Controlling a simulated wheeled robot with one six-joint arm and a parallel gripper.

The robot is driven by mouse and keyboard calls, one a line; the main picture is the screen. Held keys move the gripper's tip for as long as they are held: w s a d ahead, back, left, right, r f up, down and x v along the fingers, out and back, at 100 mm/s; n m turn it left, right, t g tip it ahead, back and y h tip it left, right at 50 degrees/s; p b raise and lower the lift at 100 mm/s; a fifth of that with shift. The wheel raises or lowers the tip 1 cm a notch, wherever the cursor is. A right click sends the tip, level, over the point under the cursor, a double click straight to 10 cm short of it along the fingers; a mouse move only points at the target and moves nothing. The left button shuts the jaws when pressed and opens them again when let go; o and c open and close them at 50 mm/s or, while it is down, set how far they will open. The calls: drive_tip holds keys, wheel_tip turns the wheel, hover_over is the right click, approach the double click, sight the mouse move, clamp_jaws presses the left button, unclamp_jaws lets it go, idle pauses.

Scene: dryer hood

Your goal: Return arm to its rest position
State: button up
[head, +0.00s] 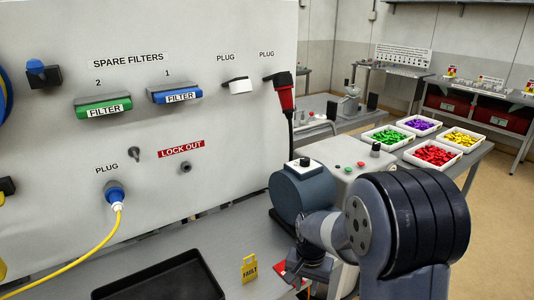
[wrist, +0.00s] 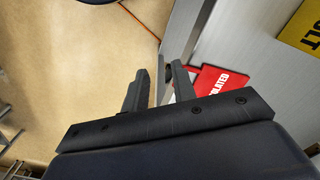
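My arm reaches over the right end of the grey bench in the head view, with its dark upper link (head: 415,225) in the foreground. My gripper (head: 305,270) is low near the bench's front edge, and its fingertips are partly hidden there. In the wrist view my gripper (wrist: 160,77) shows two dark fingers apart, with nothing between them but the bench edge and floor behind. A red tag (wrist: 208,80) with white lettering lies beside the right finger, partly covered by it. I cannot tell whether they touch.
A dark blue-grey dryer hood-like cylinder (head: 303,190) stands close behind my arm. Trays of coloured parts (head: 433,153) sit farther right. Open floor (head: 500,220) lies right.

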drive_tip(key=w+d+f+n, duration=0.1)
drive_tip(key=d+f+n, duration=0.2)
drive_tip(key=f, duration=0.3)
drive_tip(key=shift+w+d, duration=0.4)
drive_tip(key=shift+d, duration=0.1)
drive_tip(key=shift+r+n, duration=0.1)
drive_tip(key=shift+n, duration=0.2)
